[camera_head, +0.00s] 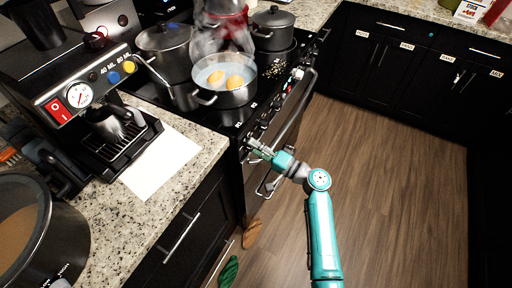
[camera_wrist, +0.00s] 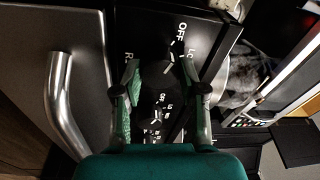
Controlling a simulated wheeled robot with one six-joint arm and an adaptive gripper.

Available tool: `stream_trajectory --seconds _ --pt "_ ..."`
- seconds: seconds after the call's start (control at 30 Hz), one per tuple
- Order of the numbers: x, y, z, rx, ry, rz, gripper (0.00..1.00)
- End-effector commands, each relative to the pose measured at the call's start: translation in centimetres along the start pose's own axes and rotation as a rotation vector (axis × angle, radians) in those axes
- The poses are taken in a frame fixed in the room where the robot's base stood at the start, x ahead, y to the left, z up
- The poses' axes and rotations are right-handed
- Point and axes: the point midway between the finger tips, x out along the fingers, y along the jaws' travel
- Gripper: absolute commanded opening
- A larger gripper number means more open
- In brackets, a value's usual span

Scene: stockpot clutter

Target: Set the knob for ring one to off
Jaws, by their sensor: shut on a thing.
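My gripper (camera_head: 259,148) is at the left end of the stove's front panel in the head view. In the wrist view its two green-padded fingers (camera_wrist: 161,72) stand on either side of a dark knob (camera_wrist: 169,66) and are shut on it. The knob is hard to make out against the black panel. A white line shows on it, and white OFF and LO markings are printed beside it. I cannot tell its exact setting or read a ring number. A second set of OFF and LO markings shows further down between the fingers.
A silver oven handle (camera_wrist: 62,100) is left of my fingers in the wrist view. A coffee machine (camera_head: 85,100) stands left.

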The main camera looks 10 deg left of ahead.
Motion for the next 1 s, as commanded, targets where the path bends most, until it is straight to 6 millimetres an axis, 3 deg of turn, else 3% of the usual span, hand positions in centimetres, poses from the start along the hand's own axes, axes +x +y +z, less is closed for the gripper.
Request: stream_trajectory --seconds 0.13,0.17,0.23,0.67,1.0 --pt "0.0 0.1 0.1 0.0 -0.001 0.002 0.07" --pt "0.0 0.1 0.1 0.001 -0.001 0.002 0.49" --pt "0.0 0.1 0.1 0.001 -0.001 0.002 0.66" --pt "-0.8 0.1 0.0 0.001 0.001 0.001 0.67" --pt "-6.9 0.1 0.0 0.002 0.004 0.002 0.67"
